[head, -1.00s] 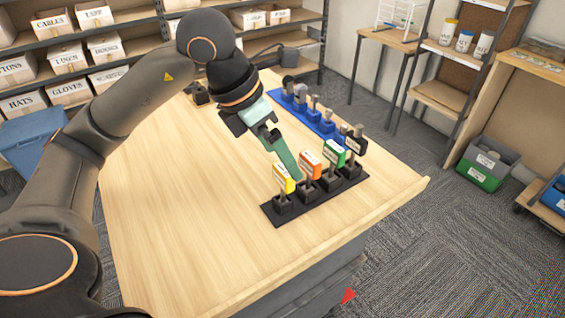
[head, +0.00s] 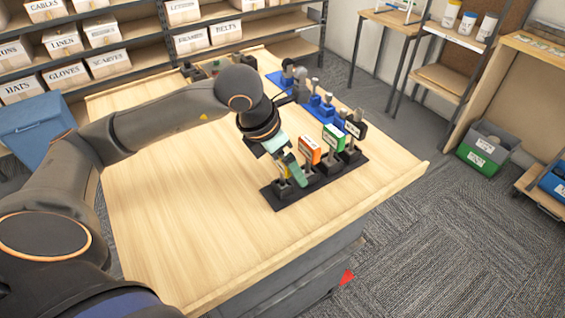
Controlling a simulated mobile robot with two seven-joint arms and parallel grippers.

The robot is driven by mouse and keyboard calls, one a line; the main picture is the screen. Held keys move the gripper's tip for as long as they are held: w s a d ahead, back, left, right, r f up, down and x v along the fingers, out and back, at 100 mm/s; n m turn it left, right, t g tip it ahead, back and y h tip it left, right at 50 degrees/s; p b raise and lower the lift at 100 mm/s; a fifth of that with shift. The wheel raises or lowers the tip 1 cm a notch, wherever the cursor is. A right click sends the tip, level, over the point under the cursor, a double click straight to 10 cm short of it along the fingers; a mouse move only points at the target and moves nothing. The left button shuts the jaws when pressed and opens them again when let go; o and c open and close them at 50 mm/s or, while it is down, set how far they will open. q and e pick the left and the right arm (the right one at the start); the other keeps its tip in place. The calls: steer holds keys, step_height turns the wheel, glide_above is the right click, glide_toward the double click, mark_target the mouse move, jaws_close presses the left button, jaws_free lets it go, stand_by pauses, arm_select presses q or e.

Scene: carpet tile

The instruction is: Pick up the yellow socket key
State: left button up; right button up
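My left gripper (head: 292,168) is down at the near-left end of a black rack (head: 291,199) on the wooden table. The yellow socket key is mostly hidden behind its green fingers; only a sliver of yellow (head: 286,171) shows. Its black holder (head: 283,188) shows below the fingers. I cannot tell whether the fingers are closed on the key. An orange-headed key (head: 310,149), a green-headed key (head: 334,137) and a black-headed key (head: 355,128) stand upright in the same rack, right of the gripper. My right gripper is not in view.
A blue rack (head: 322,113) with several grey-topped pieces stands behind the black rack. The table's (head: 190,220) left and front areas are clear. Shelves with labelled boxes (head: 108,60) stand behind, and a blue bin (head: 38,130) is at the left.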

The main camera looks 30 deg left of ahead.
arm_select(q)
steer(key=shift+w+d+f, duration=0.1)
steer(key=shift+w+f, duration=0.1)
steer(key=shift+f, duration=0.2)
steer(key=shift+c, duration=0.2)
jaws_close()
stand_by(0.3)
steer(key=shift+r, duration=0.1)
